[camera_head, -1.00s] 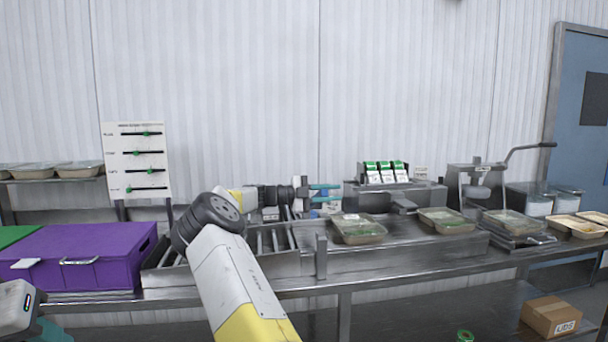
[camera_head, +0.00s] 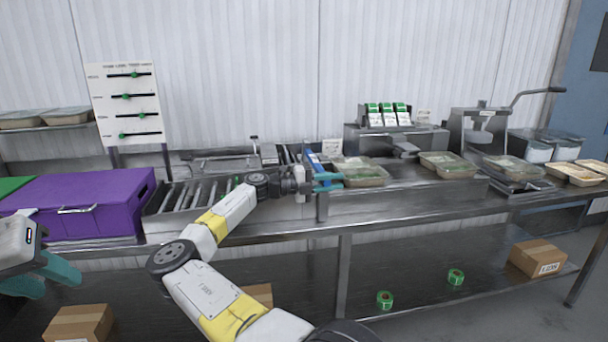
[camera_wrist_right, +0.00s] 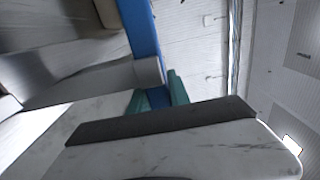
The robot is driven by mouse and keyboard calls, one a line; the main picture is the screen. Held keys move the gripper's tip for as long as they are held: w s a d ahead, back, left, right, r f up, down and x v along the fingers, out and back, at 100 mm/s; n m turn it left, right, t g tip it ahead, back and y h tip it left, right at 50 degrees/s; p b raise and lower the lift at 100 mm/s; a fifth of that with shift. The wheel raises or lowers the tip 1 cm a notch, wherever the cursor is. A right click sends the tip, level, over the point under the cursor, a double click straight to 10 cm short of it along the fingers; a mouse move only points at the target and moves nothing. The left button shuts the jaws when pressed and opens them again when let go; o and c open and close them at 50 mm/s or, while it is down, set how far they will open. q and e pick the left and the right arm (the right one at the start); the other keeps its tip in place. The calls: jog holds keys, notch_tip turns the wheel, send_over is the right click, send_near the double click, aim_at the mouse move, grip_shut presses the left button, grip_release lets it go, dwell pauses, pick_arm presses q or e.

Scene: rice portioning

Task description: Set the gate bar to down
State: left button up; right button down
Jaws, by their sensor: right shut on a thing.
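The blue gate bar (camera_head: 315,165) is at the right end of the roller conveyor (camera_head: 200,197), tilted, with its lower end near a metal post. My right gripper (camera_head: 328,182) is at the bar, its teal fingers shut on it. In the right wrist view the blue bar (camera_wrist_right: 140,28) runs down between the teal fingertips (camera_wrist_right: 160,95), and the dark edge of my gripper hides part of it. My left gripper (camera_head: 42,278) is at the lower left, away from the bar, with its teal fingers apart and empty.
A purple box (camera_head: 75,215) stands left of the conveyor. Covered food trays (camera_head: 360,175) sit on the metal counter right of the bar. Green rolls (camera_head: 384,299) and cardboard boxes (camera_head: 537,258) are on the lower shelf.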

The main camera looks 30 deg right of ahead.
jog(key=shift+w+f, duration=0.15)
jog(key=shift+f, duration=0.25)
jog(key=c, duration=1.2)
grip_release()
jog(key=s+a+r, duration=0.5)
jog(key=s+a, duration=0.5)
jog(key=s, duration=0.2)
jog(key=shift+s+a, duration=0.15)
